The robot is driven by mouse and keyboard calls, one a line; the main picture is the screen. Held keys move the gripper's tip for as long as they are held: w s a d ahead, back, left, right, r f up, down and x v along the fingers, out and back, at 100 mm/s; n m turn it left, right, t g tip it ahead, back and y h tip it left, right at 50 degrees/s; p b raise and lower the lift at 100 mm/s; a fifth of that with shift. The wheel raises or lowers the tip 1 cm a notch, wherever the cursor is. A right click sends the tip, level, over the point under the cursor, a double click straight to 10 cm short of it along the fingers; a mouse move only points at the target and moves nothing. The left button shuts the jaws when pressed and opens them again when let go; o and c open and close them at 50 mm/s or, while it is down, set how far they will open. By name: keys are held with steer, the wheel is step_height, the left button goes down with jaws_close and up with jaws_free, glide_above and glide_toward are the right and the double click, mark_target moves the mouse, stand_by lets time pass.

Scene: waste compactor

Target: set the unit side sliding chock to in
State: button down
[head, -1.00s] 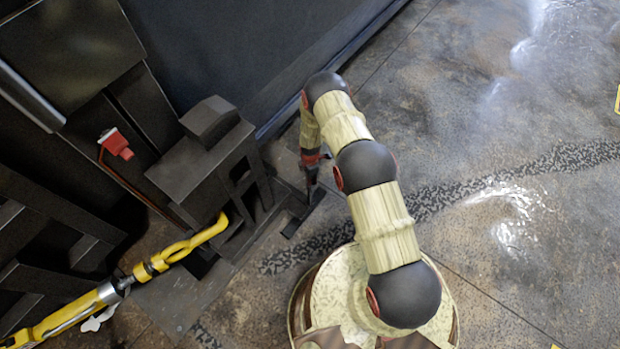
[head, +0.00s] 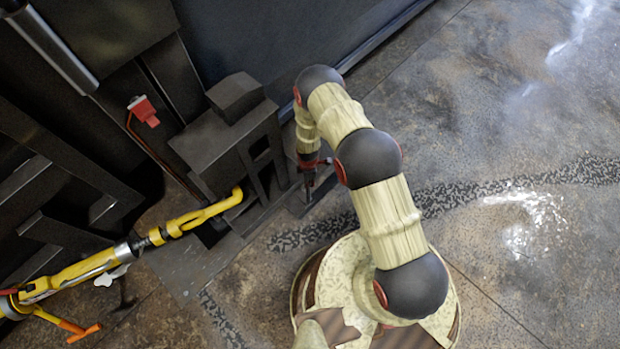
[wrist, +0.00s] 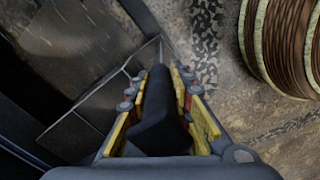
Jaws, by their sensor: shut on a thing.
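The sliding chock is a dark, low piece on the floor (head: 298,207), at the right foot of the dark unit (head: 235,135) in the head view. My gripper (head: 309,183) reaches down to it from above. In the wrist view, my gripper (wrist: 162,95) has its yellow-padded fingers on both sides of a dark upright part of the chock (wrist: 160,112) and is shut on it. My fingers and arm hide some of the chock, and the dark surfaces blend, so its exact gap to the unit is hard to tell.
A red box on a cable (head: 143,111) is on the dark machine. A dark wall (head: 285,45) runs behind. Open concrete floor (head: 530,120) lies to the right.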

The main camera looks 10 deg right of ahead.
steer(key=c, duration=1.7)
jaws_free()
steer(key=shift+s+a, duration=0.2)
steer(key=shift+s, duration=0.1)
steer(key=shift+o, duration=0.6)
steer(key=shift+a, duration=0.15)
steer(key=shift+w, duration=0.1)
steer(key=shift+r, duration=0.1)
steer(key=shift+w+r, duration=0.1)
steer(key=shift+r, duration=0.2)
step_height(320, 180, up, 11)
steer(key=shift+f, duration=0.15)
steer(key=shift+r, duration=0.2)
